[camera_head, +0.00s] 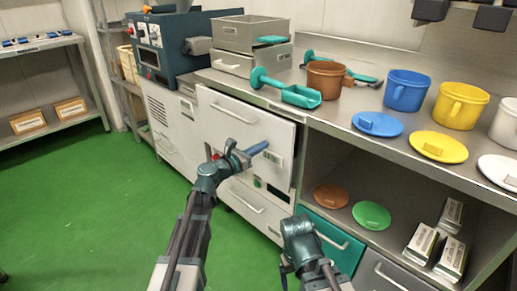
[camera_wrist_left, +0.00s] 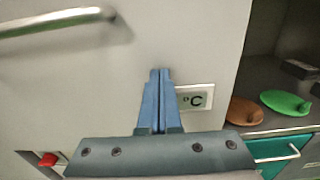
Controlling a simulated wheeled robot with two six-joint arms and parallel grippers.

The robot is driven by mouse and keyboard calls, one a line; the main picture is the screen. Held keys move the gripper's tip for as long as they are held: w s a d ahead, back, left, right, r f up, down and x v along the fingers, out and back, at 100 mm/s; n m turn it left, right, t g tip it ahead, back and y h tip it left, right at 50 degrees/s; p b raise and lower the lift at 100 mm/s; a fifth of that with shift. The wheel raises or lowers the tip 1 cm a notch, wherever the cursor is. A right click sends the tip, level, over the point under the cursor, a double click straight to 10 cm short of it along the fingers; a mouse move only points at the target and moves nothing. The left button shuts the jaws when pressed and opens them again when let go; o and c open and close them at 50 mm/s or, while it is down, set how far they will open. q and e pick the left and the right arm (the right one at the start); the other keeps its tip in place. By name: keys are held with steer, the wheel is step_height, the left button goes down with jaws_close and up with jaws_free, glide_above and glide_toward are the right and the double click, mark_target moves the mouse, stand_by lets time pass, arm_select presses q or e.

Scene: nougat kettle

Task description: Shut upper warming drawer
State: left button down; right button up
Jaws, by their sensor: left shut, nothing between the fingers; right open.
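The upper warming drawer (camera_head: 222,129) has a white front with a bar handle (camera_head: 233,113) and stands slightly proud of the cabinet.
A lower white drawer (camera_head: 247,205) sits below. The steel counter (camera_head: 345,112) holds a teal scoop (camera_head: 300,96), a brown mug (camera_head: 325,79), and blue and yellow mugs with lids. An open shelf with lids and boxes (camera_head: 452,258) is at right. Green floor (camera_head: 95,190) is clear at left.

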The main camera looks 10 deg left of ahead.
mark_target(270, 141)
arm_select(q)
steer(key=x, duration=0.4)
steer(key=shift+w+d, duration=0.15)
steer(key=shift+w, duration=0.15)
steer(key=shift+w+r, duration=0.1)
arm_select(e)
steer(key=shift+a, duration=0.1)
arm_select(q)
steer(key=shift+d, duration=0.1)
steer(key=shift+s, duration=0.25)
steer(key=v, duration=1.4)
arm_select(e)
steer(key=shift+s+a, duration=0.15)
steer(key=shift+a, duration=0.65)
